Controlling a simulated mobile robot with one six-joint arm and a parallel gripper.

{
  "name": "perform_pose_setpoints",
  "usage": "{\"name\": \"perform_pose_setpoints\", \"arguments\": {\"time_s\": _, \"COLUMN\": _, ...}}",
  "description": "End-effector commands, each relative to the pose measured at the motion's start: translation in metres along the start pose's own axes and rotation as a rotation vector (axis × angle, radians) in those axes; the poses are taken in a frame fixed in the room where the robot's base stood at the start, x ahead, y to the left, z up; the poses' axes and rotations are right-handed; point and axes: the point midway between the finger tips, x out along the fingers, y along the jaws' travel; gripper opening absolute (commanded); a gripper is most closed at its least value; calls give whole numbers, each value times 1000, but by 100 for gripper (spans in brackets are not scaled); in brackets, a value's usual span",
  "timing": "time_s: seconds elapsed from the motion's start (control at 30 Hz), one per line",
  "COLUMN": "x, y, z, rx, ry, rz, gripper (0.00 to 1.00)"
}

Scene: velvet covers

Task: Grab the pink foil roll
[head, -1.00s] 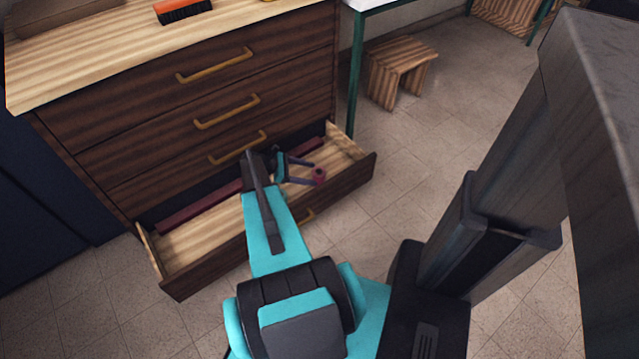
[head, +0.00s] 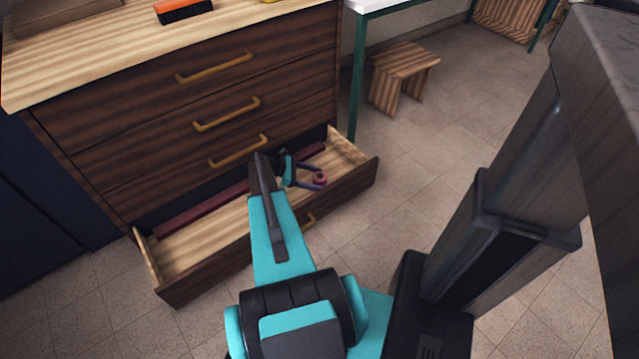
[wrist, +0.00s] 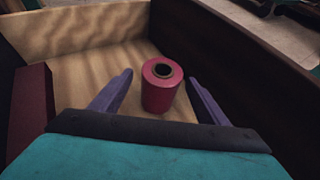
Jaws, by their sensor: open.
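The pink foil roll (wrist: 160,88) stands upright on the drawer floor in the wrist view, its dark hollow core facing up. It also shows small in the head view (head: 320,179), near the right end of the open bottom drawer (head: 205,236). My gripper (wrist: 161,90) is open, with one purple finger on each side of the roll and a gap on both sides. The gripper also shows in the head view (head: 317,175), inside the drawer. The roll is not held. In the head view my fingers partly cover the roll.
A long dark red box (head: 205,208) lies along the back of the drawer, left of the gripper in the wrist view (wrist: 31,115). The drawer walls stand close around the gripper. A wooden stool (head: 403,72) and a green-legged table (head: 357,75) stand to the right.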

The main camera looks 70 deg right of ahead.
Motion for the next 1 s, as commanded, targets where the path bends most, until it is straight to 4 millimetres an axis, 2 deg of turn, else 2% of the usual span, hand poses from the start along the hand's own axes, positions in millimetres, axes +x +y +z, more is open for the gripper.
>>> {"name": "perform_pose_setpoints", "arguments": {"time_s": 0.1, "x": 6, "y": 0, "z": 0, "rx": 0, "ry": 0, "rz": 0, "gripper": 69}}
{"name": "perform_pose_setpoints", "arguments": {"time_s": 0.47, "x": 8, "y": 0, "z": 0, "rx": -1, "ry": 1, "rz": 1, "gripper": 69}}
{"name": "perform_pose_setpoints", "arguments": {"time_s": 0.8, "x": 42, "y": -2, "z": 2, "rx": -2, "ry": 0, "rz": 1, "gripper": 69}}
{"name": "perform_pose_setpoints", "arguments": {"time_s": 1.0, "x": 56, "y": -2, "z": 2, "rx": -2, "ry": 0, "rz": 1, "gripper": 69}}
